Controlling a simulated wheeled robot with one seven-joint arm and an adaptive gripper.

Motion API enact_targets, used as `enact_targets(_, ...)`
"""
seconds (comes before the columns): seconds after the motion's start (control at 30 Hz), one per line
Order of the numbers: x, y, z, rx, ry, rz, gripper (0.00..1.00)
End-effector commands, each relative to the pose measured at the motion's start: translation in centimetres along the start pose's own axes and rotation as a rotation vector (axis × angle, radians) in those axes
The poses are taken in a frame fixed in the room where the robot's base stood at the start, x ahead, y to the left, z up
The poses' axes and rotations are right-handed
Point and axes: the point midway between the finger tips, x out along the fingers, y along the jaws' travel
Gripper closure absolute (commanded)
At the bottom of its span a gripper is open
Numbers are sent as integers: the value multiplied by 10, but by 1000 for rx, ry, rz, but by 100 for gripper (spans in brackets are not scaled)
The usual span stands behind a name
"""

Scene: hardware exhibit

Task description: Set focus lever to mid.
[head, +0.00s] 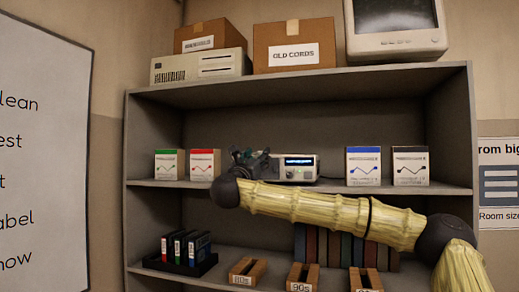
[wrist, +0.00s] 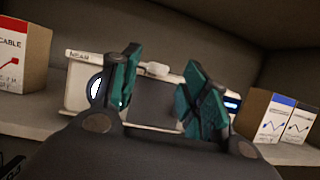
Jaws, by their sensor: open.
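A white projector (head: 299,174) with a lit blue display stands on the middle shelf in the head view. In the wrist view the projector (wrist: 82,73) shows its lens at left and the display at right. A small white tab on its top edge, which looks like the focus lever (wrist: 156,69), appears between my fingers. My gripper (head: 257,158) is in front of the projector's left part and hides it in the head view. In the wrist view my gripper (wrist: 160,62) has its teal fingers apart with nothing held. Whether a finger touches the lever I cannot tell.
A green-marked box (head: 169,165) and a red-marked box (head: 205,165) stand left of the projector. A blue-marked box (head: 363,166) and a black-marked box (head: 410,166) stand right. The upper shelf board (head: 300,86) is overhead.

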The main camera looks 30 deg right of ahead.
Motion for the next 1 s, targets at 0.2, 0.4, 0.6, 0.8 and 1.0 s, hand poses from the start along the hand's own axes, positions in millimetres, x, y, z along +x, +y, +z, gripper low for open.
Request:
enact_targets(0.2, 20, 0, 1, -1, 1, 0, 55)
enact_targets(0.4, 25, 0, 0, -1, 1, 1, 55)
enact_targets(0.6, 25, 0, -1, -1, 0, 1, 55)
enact_targets(0.8, 25, 0, -1, -1, 0, 1, 88)
enact_targets(1.0, 25, 0, -1, -1, 0, 0, 100)
